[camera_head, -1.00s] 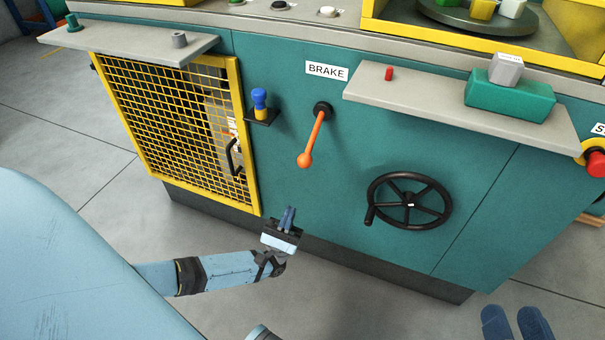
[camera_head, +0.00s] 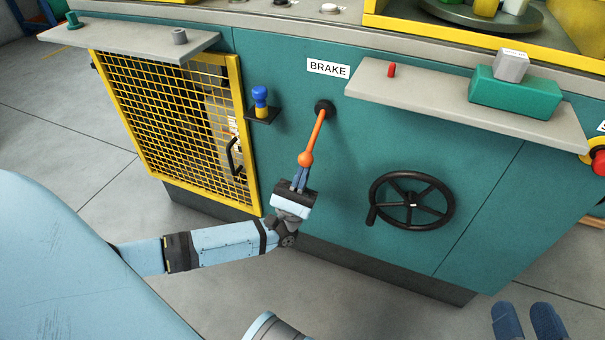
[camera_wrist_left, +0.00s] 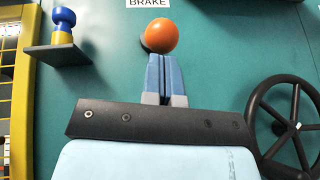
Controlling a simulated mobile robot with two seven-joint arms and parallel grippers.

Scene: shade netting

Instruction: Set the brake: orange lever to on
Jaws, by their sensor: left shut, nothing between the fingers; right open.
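The orange brake lever (camera_head: 313,138) hangs down from its black pivot on the teal machine front, below the white BRAKE label (camera_head: 328,68). Its round knob (camera_head: 305,158) is at the lower end, tilted slightly left. My left gripper (camera_head: 301,171) is shut and empty, its fingertips just below the knob; whether they touch it I cannot tell. In the left wrist view the orange knob (camera_wrist_left: 161,35) shows right beyond the closed blue fingertips (camera_wrist_left: 163,58). My right gripper (camera_head: 529,322) is open, its two blue fingers at the bottom right edge, away from the machine.
A black handwheel (camera_head: 412,202) is right of the lever. A blue and yellow knob on a small bracket (camera_head: 260,104) and a yellow mesh door (camera_head: 180,125) are to the left. A grey shelf (camera_head: 435,98) juts out at upper right, with a green block (camera_head: 514,94) on it.

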